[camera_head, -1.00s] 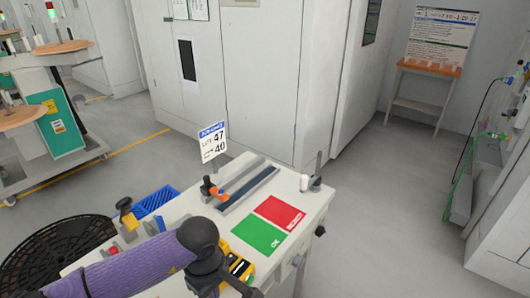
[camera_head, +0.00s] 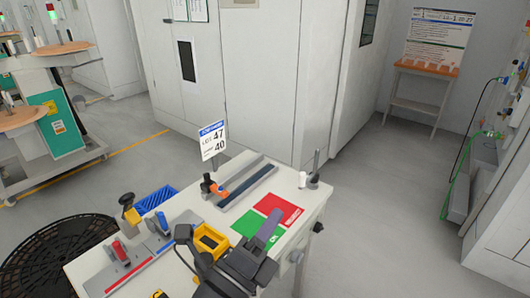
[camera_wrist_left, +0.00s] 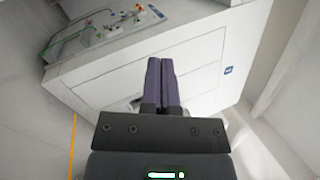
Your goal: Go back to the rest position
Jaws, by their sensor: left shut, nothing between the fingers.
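My left gripper (camera_head: 275,214) is over the front right part of the white worktable (camera_head: 318,205). Its purple fingers cover part of the green card (camera_head: 250,224) and reach towards the red card (camera_head: 280,207). In the left wrist view the two purple fingers (camera_wrist_left: 160,62) lie together, shut, with nothing between them, in front of pale cabinets. Whether the gripper touches the cards cannot be told. My right gripper is not in view.
A yellow-black box (camera_head: 208,240), a grey-blue channel fixture (camera_head: 245,186), a tool rack with red and blue handles (camera_head: 140,250) and a blue bin (camera_head: 155,200) are on the table. A sign (camera_head: 212,140) stands behind them. The floor (camera_head: 385,210) to the right is clear.

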